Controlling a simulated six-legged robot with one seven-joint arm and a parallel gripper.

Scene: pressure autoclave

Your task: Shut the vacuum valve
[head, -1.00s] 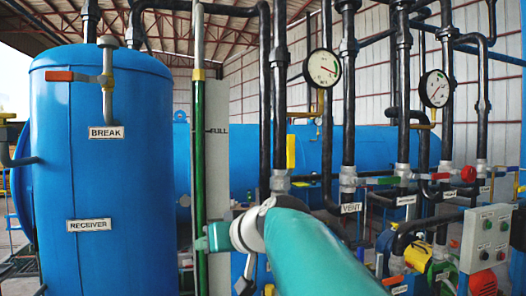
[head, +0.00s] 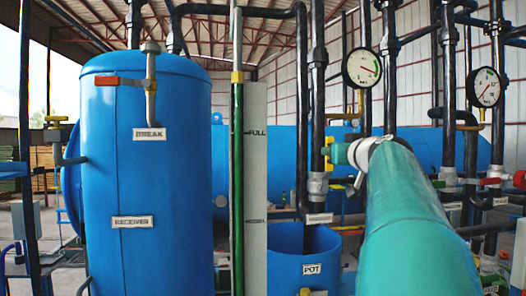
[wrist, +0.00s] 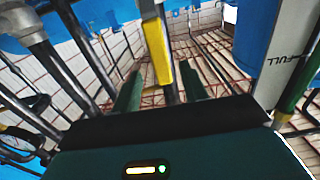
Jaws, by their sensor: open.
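A yellow lever handle (head: 328,153) stands upright beside a black vertical pipe, above a grey fitting (head: 317,185). A label plate (head: 319,218) below it is too small to read, so I cannot confirm that this is the vacuum valve. My gripper (head: 341,154) is at the handle's right in the head view, mostly hidden by my arm. In the wrist view, the yellow handle (wrist: 157,50) appears between the two dark green fingers of my gripper (wrist: 161,68). The fingers are apart, and no contact with the handle can be made out.
The blue receiver tank (head: 150,180) with a red-handled valve (head: 106,81) stands left. A green sight tube (head: 237,170) and grey level board (head: 255,165) stand between it and the handle. The blue pot (head: 285,270) is below. Gauges (head: 361,69) and black pipes crowd the right.

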